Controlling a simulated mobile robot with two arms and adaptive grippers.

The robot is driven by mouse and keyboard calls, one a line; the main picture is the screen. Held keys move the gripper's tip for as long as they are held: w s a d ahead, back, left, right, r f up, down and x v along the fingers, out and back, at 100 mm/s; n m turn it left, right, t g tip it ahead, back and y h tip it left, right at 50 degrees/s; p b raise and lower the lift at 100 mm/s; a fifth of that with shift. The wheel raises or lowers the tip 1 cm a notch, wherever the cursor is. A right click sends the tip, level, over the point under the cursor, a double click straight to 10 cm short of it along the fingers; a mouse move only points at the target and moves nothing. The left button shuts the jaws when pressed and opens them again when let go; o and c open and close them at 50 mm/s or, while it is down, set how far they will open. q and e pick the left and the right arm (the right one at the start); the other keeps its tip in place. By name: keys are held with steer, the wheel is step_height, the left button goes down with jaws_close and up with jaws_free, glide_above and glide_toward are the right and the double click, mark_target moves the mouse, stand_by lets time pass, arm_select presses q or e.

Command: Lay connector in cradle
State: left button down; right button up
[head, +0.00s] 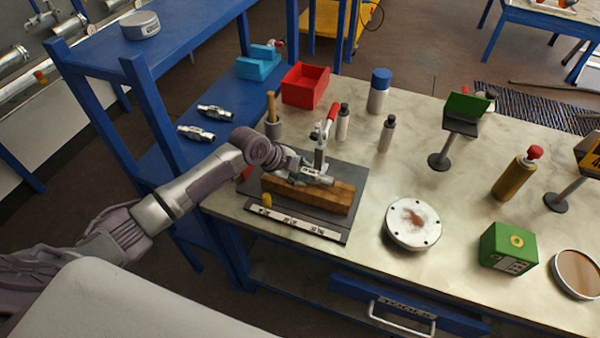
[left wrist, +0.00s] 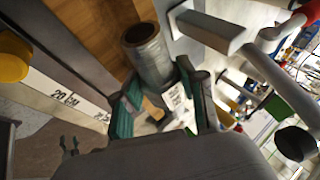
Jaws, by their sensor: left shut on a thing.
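My left gripper (head: 306,176) is over the wooden cradle (head: 325,196) on the dark base plate (head: 335,231). It is shut on a metal connector (head: 323,180), a short cylinder with a label. In the left wrist view, the connector (left wrist: 146,50) sits between the green-padded fingers (left wrist: 165,100), its open round end facing away from the wrist. It lies over or on the wood; I cannot tell whether it touches. The toggle clamp (head: 320,160) with a red handle stands right behind the connector. My right gripper is not in view.
Two similar connectors lie on the blue side shelf (head: 175,160). A ruler strip (head: 290,222) runs along the plate's front.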

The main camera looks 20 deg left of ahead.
arm_select(q)
steer(key=shift+s+f, duration=0.35)
steer(key=shift+f, duration=0.35)
steer(key=c, duration=0.9)
jaws_free()
steer(key=shift+c, duration=0.2)
steer(key=shift+o, duration=1.2)
steer(key=shift+w+f, duration=0.1)
steer(key=shift+o, duration=0.6)
steer(key=shift+w, duration=0.2)
steer(key=shift+s+a+r, duration=0.1)
steer(key=shift+r, duration=0.1)
steer(key=v, duration=1.1)
steer(key=shift+r, duration=0.4)
steer(key=shift+s, duration=0.15)
